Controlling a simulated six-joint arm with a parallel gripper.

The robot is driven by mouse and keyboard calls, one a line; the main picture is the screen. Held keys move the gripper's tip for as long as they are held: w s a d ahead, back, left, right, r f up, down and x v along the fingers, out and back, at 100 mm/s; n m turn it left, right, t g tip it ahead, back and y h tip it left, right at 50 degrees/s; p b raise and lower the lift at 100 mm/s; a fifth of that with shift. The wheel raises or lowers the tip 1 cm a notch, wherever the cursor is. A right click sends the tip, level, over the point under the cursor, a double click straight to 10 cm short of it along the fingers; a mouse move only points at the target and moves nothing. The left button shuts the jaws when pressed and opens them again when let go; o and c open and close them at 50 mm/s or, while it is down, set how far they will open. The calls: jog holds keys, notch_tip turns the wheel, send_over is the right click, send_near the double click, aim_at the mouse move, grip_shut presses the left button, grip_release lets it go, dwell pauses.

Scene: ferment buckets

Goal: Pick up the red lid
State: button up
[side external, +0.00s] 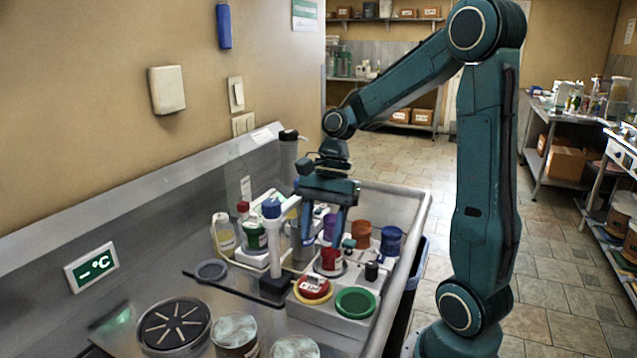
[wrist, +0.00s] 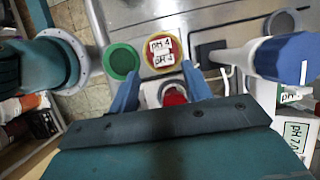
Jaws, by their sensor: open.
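The red lid (side external: 314,286) lies flat on a yellow lid, whose rim shows around it, on a pale block at the front of the sink bench. In the wrist view the red lid (wrist: 161,44) carries two white pH 4 labels and sits just beyond the fingertips. My gripper (side external: 323,238) points down, open and empty, above and behind the red lid. In the wrist view its two blue fingers (wrist: 160,74) stand apart, with a red-topped container (wrist: 174,97) below and between them. That container (side external: 329,262) is white with a red top.
A green lid (side external: 355,302) lies right of the red lid, and a grey lid (side external: 211,270) to the left. A white stand with a blue cap (side external: 271,208) rises close by on the left. Orange (side external: 361,233) and blue (side external: 391,241) containers stand behind on the right.

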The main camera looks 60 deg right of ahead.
aim_at(314, 274)
jog(key=shift+x, duration=1.35)
jog(key=shift+x, duration=2.6)
jog(key=shift+w, duration=0.1)
grip_shut()
